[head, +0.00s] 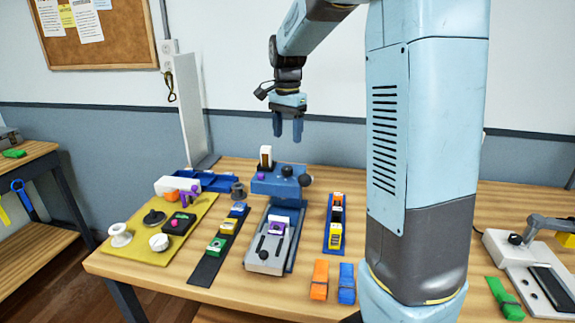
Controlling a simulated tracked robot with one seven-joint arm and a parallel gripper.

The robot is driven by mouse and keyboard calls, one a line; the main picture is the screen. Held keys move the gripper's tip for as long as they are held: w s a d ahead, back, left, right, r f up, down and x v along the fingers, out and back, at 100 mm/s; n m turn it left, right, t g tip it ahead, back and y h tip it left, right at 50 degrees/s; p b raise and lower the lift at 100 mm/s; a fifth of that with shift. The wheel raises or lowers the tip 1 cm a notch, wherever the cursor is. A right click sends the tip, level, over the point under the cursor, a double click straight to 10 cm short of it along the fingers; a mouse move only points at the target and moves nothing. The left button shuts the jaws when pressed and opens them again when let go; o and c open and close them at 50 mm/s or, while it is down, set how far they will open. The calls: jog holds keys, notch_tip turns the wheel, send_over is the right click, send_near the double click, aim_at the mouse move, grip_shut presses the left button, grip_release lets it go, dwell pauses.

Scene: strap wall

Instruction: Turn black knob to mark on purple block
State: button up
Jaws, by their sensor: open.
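A small purple block (278,224) with a white top sits on a grey sloped plate in front of a blue fixture, in the middle of the table. Dark parts lie close by it, but they are too small to tell whether one is its knob, and no mark can be made out. A round black knob (305,180) sticks out at the right side of the blue fixture (283,183). A smaller dark knob (287,171) is on its top. My gripper (287,133) is open and empty, fingers pointing down, above the blue fixture and apart from it.
A yellow board (137,247) with spools and a black box lies at the left. A black strip (207,268) with coloured blocks and a blue tray (333,240) flank the fixture. Orange (319,280) and blue (347,284) pieces lie in front. My arm hides part of the right side.

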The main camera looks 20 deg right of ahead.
aim_at(287, 167)
notch_tip(287, 167, down, 11)
jog(key=shift+r, duration=0.15)
jog(key=shift+c, duration=0.2)
jog(key=c, duration=1)
jog(key=shift+n, duration=0.3)
jog(key=n, duration=0.5)
jog(key=shift+r, duration=0.1)
jog(key=n, duration=0.6)
jog(key=shift+w, duration=0.1)
jog(key=shift+n, duration=0.3)
